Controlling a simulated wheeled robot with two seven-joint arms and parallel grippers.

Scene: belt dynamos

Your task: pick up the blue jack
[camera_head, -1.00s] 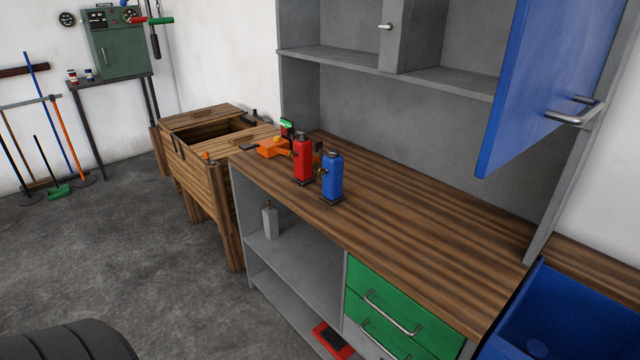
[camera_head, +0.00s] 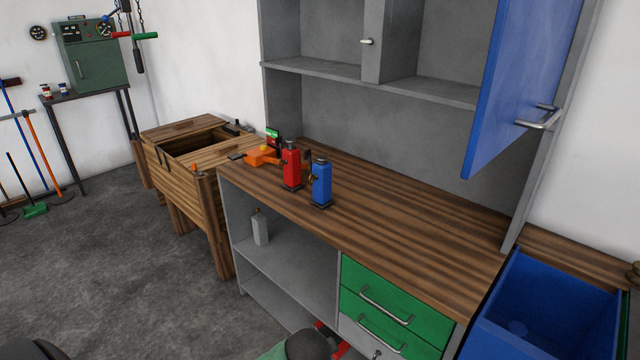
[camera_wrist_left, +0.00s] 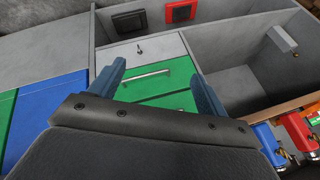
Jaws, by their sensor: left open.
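The blue jack (camera_head: 321,184) stands upright on the wooden worktop near its front left edge. A red jack (camera_head: 291,166) stands close to its left. In the left wrist view, which is turned upside down, the blue jack (camera_wrist_left: 267,137) shows at the lower right, beside the red jack. My left gripper (camera_wrist_left: 156,73) is open, with its two bluish fingers apart and nothing between them. It is in front of the green drawers, away from the blue jack. My right gripper is in neither view.
An orange tool (camera_head: 262,156) lies left of the jacks. A blue cabinet door (camera_head: 520,85) hangs open over the right part of the worktop. The worktop right of the blue jack is clear.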

